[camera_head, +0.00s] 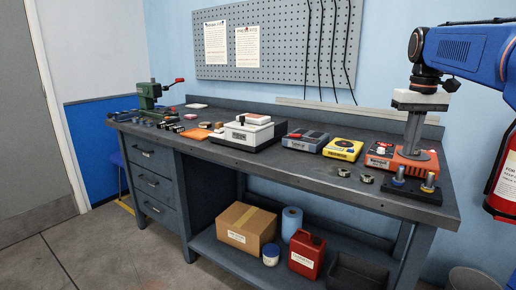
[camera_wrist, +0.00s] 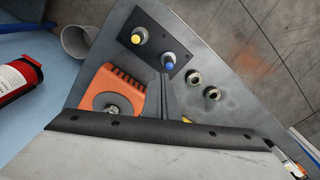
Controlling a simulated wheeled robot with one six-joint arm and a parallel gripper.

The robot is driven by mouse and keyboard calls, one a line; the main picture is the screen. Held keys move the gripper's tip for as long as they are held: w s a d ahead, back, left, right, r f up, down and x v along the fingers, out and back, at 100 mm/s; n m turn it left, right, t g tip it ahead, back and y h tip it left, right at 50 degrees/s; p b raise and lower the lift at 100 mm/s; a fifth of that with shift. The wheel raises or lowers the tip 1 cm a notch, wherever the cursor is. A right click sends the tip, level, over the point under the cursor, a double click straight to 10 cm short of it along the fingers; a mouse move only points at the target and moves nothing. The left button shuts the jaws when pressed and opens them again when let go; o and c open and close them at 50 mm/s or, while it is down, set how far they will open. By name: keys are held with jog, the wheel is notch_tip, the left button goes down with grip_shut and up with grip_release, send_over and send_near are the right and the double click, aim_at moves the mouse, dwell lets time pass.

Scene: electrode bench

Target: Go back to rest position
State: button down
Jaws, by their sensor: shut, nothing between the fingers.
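My gripper (camera_head: 411,150) is at the right of the bench, pointing down, with its fingers together and nothing between them. In the wrist view the shut fingers (camera_wrist: 166,80) reach toward a dark plate (camera_wrist: 152,48). The plate carries a blue-topped post (camera_wrist: 168,62) and a yellow-topped post (camera_wrist: 138,36). In the head view the fingers overlap the orange device (camera_head: 380,162), and the plate (camera_head: 410,190) is in front of it. I cannot tell whether the fingertips touch anything.
Two metal rings (camera_head: 355,176) lie left of the plate. A yellow device (camera_head: 343,149), a grey device (camera_head: 305,140) and a white device (camera_head: 250,133) stand further left. A pegboard (camera_head: 280,50) is on the wall behind. A red extinguisher (camera_head: 503,185) is right of the bench.

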jog(key=s+a+f+t, duration=0.1)
jog(key=s+a+f, duration=0.3)
jog(key=s+f, duration=0.4)
jog(key=s+a+f+t, duration=0.1)
jog(key=s+a+f, duration=0.3)
jog(key=s+f, duration=0.5)
jog(key=s+a+f+t, duration=0.2)
jog(key=s+a+f, duration=0.2)
jog(key=s+f, duration=0.4)
jog(key=shift+s+a+f+n, duration=0.2)
jog(key=shift+s+a+n, duration=0.1)
jog(key=shift+s, duration=0.4)
dwell(4.8)
